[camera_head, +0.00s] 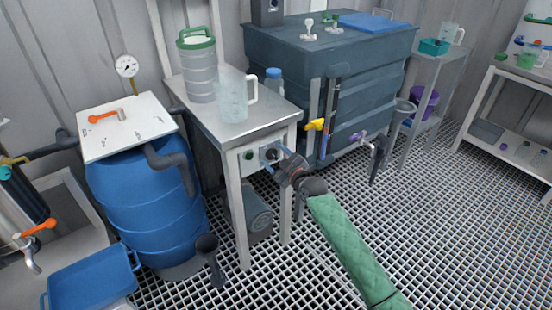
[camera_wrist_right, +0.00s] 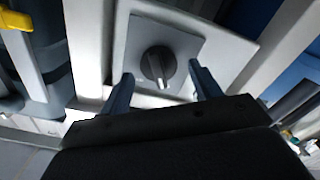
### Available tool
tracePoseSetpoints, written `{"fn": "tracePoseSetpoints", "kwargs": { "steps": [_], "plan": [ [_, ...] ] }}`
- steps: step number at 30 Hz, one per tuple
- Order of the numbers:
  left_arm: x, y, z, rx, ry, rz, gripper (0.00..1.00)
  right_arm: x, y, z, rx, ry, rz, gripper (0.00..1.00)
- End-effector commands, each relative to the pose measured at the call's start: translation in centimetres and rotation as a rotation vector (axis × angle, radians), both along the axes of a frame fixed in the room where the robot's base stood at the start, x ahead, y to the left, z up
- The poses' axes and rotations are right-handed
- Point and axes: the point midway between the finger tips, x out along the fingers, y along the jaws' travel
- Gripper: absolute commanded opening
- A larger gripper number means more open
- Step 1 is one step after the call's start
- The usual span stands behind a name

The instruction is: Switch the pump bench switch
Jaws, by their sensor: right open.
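The pump bench switch is a dark rotary knob (camera_wrist_right: 158,64) on a grey plate (camera_wrist_right: 138,36), seen close up in the right wrist view. My left gripper is not in view.
A clear jug (camera_head: 233,100) and a green-lidded container (camera_head: 198,70) stand on the bench. A pump (camera_head: 258,213) sits under it. A blue barrel (camera_head: 150,205) is on the left, a dark tank (camera_head: 300,60) behind. Grated floor (camera_head: 440,230) is free at the right front.

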Motion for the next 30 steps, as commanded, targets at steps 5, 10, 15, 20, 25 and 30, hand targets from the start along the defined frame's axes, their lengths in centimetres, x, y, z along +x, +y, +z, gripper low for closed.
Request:
{"fn": "tracePoseSetpoints", "kwargs": {
  "steps": [5, 10, 15, 20, 25, 30],
  "plan": [
    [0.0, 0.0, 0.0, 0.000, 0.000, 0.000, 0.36, 0.0, 0.0, 0.0, 0.000, 0.000, 0.000, 0.34],
    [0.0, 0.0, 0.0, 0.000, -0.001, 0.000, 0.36, 0.0, 0.0, 0.0, 0.000, 0.000, 0.000, 0.19],
    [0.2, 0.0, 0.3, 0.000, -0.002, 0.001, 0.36, 0.0, 0.0, 0.0, 0.014, 0.011, 0.000, 0.19],
    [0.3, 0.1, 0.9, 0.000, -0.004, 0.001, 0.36, 0.0, -0.1, 0.1, 0.061, 0.047, 0.000, 0.19],
    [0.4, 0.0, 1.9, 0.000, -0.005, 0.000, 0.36, 0.1, -0.1, 0.2, 0.153, 0.114, 0.000, 0.19],
    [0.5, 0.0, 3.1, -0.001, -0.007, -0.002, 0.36, 0.1, -0.2, 0.3, 0.279, 0.205, 0.000, 0.19]
  ]
}}
